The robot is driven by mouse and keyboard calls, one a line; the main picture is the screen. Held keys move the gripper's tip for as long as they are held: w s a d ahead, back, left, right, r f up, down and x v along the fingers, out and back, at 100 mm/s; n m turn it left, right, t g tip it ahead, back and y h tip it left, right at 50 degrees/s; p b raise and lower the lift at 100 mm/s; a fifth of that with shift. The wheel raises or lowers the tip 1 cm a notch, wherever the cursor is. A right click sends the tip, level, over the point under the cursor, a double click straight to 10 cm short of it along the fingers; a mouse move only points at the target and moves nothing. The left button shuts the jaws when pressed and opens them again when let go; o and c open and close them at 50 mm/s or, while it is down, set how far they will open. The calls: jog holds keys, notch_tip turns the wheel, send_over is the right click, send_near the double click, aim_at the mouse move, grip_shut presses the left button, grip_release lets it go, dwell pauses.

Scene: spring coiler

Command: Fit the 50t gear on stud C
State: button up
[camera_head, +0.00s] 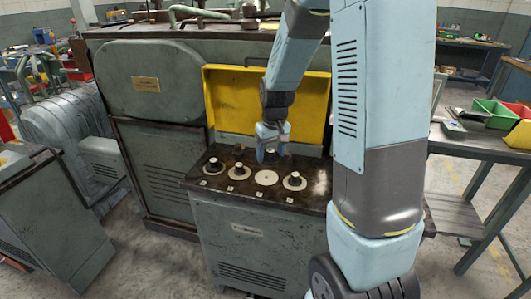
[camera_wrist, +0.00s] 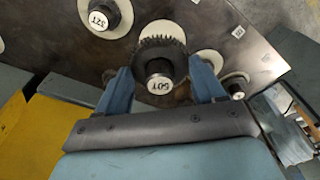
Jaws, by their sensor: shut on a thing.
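The 50t gear (camera_wrist: 163,67), dark and toothed with a "50T" label on its hub, sits between the two fingers of my gripper (camera_wrist: 162,82) in the wrist view. In the head view my gripper (camera_head: 270,156) is over the dark top panel (camera_head: 225,197), just behind a bare white disc (camera_head: 266,177). The wrist view shows a white disc (camera_wrist: 166,27) partly hidden behind the gear. Whether the gear touches the panel, I cannot tell. The small tags on the panel are too small to read, so I cannot tell which stud is C.
Dark hubs on white discs stand left (camera_head: 239,172) and right (camera_head: 294,181) of the bare disc. A hub labelled "32T" (camera_wrist: 98,19) shows in the wrist view. A raised yellow cover (camera_head: 235,100) stands behind the panel. A side table (camera_head: 475,142) with bins is at right.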

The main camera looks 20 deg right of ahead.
aim_at(266, 176)
jog(key=shift+w+a+f, duration=0.2)
jog(key=shift+w+f, duration=0.2)
jog(key=shift+w, duration=0.15)
jog(key=shift+w+a+f, duration=0.15)
jog(key=shift+w+f, duration=0.25)
jog(key=shift+w, duration=0.15)
jog(key=shift+f, duration=3)
jog(key=shift+s, duration=0.1)
jog(key=shift+f, duration=0.5)
jog(key=o, duration=1.4)
